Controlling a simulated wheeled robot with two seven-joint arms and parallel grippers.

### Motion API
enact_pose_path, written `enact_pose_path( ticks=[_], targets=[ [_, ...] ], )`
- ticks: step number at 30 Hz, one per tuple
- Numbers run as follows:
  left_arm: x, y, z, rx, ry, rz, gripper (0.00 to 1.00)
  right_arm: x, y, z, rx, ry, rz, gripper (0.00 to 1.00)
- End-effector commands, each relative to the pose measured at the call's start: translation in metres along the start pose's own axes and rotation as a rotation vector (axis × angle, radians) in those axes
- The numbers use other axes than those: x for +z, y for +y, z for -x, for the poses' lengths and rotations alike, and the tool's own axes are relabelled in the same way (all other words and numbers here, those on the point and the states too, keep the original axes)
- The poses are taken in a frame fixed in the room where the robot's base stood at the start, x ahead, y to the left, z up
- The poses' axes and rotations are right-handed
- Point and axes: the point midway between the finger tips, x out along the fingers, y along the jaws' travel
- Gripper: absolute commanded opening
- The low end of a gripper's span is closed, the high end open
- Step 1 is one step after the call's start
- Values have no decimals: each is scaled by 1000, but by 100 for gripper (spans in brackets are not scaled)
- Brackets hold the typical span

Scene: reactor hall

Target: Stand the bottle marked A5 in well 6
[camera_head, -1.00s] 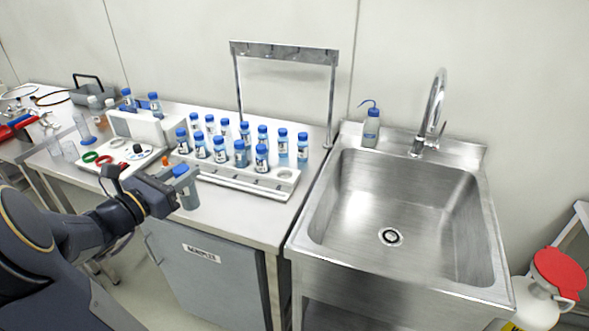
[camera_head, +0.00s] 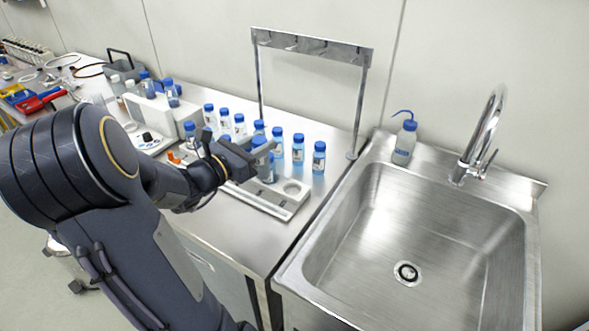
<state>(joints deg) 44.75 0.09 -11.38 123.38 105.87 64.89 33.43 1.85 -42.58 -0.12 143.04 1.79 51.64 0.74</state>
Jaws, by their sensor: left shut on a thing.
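My left gripper (camera_head: 257,155) is shut on a blue-capped bottle (camera_head: 266,172), which it holds upright over the pale rack (camera_head: 270,206) along the front of the bench. The bottle's marking cannot be read, and the gripper hides part of it. I cannot tell whether its base touches the rack. An empty round well (camera_head: 293,188) shows at the rack's right end, just right of the bottle. Well numbers cannot be read. My left arm hides the rack's left part. My right gripper is out of view.
Several blue-capped bottles (camera_head: 298,148) stand close behind the gripper. A metal frame (camera_head: 312,46) rises behind them. A steel sink (camera_head: 440,215) with a tap (camera_head: 485,130) and a wash bottle (camera_head: 405,142) lie to the right. A white box (camera_head: 150,112) stands to the left.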

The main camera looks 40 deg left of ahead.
Motion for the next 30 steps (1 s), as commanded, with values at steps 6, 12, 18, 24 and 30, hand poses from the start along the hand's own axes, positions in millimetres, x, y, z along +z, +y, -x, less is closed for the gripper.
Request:
enact_pose_path(
  ticks=[6, 12, 18, 24, 30],
  targets=[
    [-34, -15, -48, -4, 5, 8, 8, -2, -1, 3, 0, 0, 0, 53],
    [-62, -22, -71, -2, 2, 3, 8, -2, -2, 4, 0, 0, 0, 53],
    [-75, -25, -81, -1, 1, 2, 8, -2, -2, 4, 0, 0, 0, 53],
    [-102, -24, -81, 1, 3, 2, 8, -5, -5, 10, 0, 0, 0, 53],
    [-105, -24, -81, 1, -1, -2, 8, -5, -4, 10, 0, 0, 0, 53]
  ],
)
